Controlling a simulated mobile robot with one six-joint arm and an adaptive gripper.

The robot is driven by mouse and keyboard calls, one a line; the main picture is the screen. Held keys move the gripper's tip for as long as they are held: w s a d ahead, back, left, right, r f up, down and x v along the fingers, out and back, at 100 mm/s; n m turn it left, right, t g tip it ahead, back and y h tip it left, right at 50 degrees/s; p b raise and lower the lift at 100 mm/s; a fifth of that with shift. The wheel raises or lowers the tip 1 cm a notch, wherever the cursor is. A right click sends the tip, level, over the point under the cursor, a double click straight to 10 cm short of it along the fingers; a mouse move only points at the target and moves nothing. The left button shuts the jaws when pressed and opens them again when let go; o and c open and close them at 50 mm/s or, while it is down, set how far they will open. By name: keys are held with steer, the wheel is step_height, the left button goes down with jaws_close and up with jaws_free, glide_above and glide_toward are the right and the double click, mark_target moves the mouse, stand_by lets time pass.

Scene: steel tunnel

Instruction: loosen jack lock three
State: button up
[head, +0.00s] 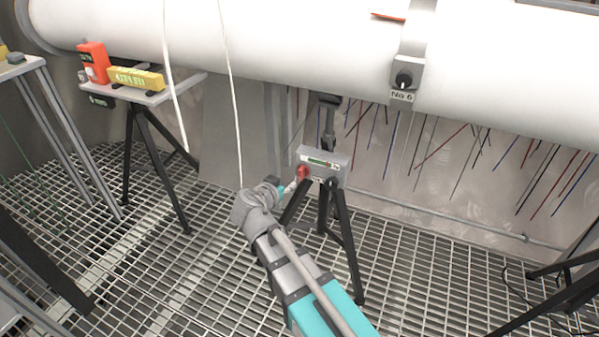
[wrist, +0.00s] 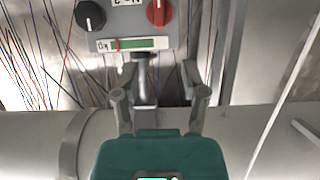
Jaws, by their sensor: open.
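A grey jack box (head: 340,160) sits on a black tripod under the white pipe. It carries a red knob (head: 302,173), a black knob (head: 331,183) and a green gauge strip. In the wrist view, upside down, the red knob (wrist: 160,11) is at upper right, the black knob (wrist: 90,15) at upper left and the gauge (wrist: 135,44) between and below them. The label between the knobs is cut off; its number is unclear. My gripper (wrist: 160,76) is open and empty, its fingers below the box in that view. In the head view my gripper (head: 289,189) is just left of the red knob; contact cannot be told.
The white pipe (head: 300,40) runs overhead, with a clamp (head: 408,70) labelled No 6. A small table (head: 150,97) at left bears an orange device (head: 93,60) and a yellow device (head: 136,79). Thin cables hang near my arm. Coloured wires line the wall. The grated floor is open in front.

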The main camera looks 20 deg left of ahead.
mark_target(300, 172)
steer(key=b+x, duration=0.5)
steer(key=x, duration=0.8)
steer(key=shift+w, duration=0.15)
